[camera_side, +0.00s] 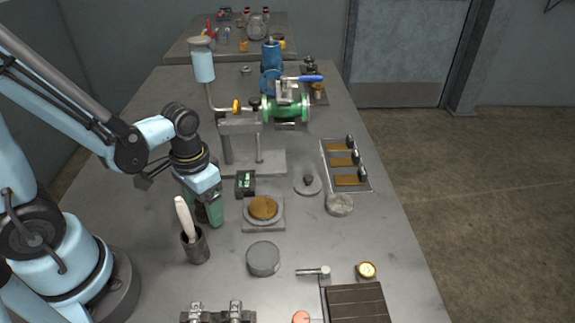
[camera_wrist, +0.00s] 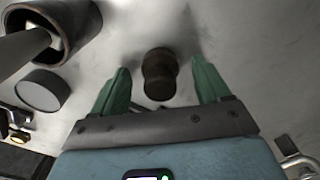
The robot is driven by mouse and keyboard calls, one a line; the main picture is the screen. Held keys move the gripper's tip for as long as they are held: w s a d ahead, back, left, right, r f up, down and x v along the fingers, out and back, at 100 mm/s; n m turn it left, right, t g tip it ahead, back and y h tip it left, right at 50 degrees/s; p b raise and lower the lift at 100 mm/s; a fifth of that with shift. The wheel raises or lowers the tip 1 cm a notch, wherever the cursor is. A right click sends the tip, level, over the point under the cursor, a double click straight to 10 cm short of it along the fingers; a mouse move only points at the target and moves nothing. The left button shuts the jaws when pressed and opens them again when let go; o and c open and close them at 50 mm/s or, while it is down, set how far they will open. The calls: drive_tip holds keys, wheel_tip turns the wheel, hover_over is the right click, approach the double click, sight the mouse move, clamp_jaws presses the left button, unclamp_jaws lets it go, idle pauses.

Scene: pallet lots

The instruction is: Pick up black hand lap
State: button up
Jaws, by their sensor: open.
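A dark brown-black knobbed piece (camera_wrist: 160,74), which looks like the black hand lap, stands on the grey bench between my fingers in the wrist view. My gripper (camera_wrist: 161,66) is open, with one green finger on each side of it and a gap showing on both sides. In the side view my gripper (camera_side: 203,217) is low over the bench, just behind the dark pot, and its fingers mostly hide the dark piece. A grey disc with a dark knob (camera_side: 307,184) stands farther right, apart from my gripper.
A dark pot (camera_side: 196,248) holding a pale-handled tool stands close in front of my gripper; the pot also shows in the wrist view (camera_wrist: 67,35). A black box (camera_side: 245,184), a plate with a brown disc (camera_side: 263,208) and a grey round block (camera_side: 263,259) lie to the right.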

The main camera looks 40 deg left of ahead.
drive_tip(key=shift+c, duration=0.4)
drive_tip(key=c, duration=1.3)
drive_tip(key=shift+o, duration=0.2)
drive_tip(key=shift+r, duration=0.15)
drive_tip(key=shift+r, duration=4.85)
